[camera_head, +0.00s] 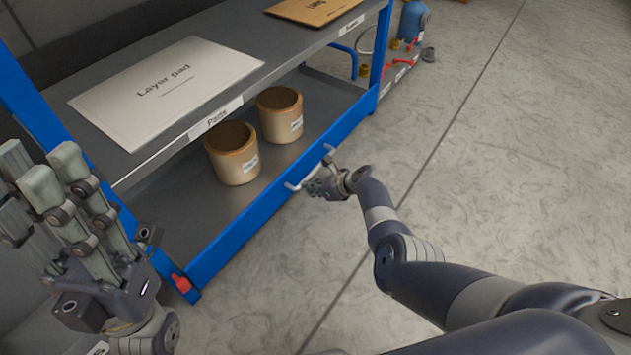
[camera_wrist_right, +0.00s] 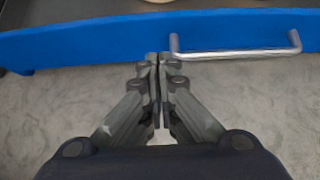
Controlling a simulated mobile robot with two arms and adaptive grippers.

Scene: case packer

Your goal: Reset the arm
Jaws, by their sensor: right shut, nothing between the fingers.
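My right gripper (camera_head: 320,187) is at the end of the arm from the lower right, by the blue front edge of the rack's lower shelf. In the right wrist view its fingers (camera_wrist_right: 157,62) are together and empty. The silver bar handle (camera_wrist_right: 238,53) on the blue edge lies just right of the fingertips there; in the head view the handle (camera_head: 294,186) is partly covered by the gripper. I cannot tell whether they touch. My left gripper (camera_head: 45,172) stands large at the lower left, fingers up; its opening is unclear from this angle.
A white layer pad sheet (camera_head: 165,95) and a brown cardboard sheet (camera_head: 312,10) lie on the upper shelf. A blue bottle (camera_head: 412,22) stands beyond. Floor at right is clear.

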